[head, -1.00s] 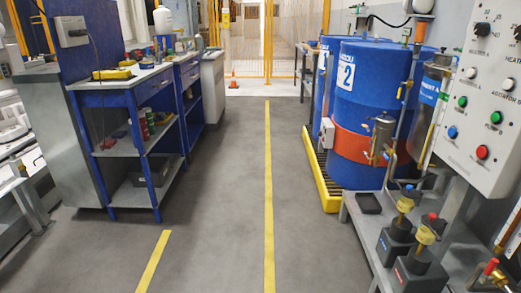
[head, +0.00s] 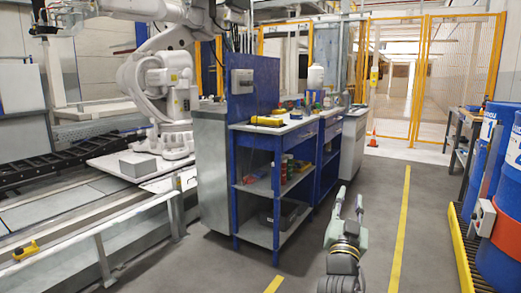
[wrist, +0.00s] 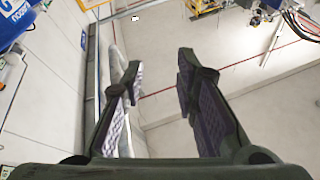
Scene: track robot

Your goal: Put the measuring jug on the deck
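My gripper (head: 349,197) stands upright at the lower middle of the head view, over the floor in front of the blue workbench. In the wrist view my gripper (wrist: 160,72) is open, its two fingers well apart with nothing between them. I cannot pick out a measuring jug in either view. No surface is clearly marked as the deck. A flat pale platform (head: 110,160) lies at the left under a large white robot arm (head: 160,85), with a grey block (head: 138,165) on it.
A blue workbench (head: 275,137) with shelves carries a yellow tool (head: 267,121) and small items. A yellow pendant (head: 26,250) lies at lower left. The floor beside the yellow line (head: 401,225) is clear.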

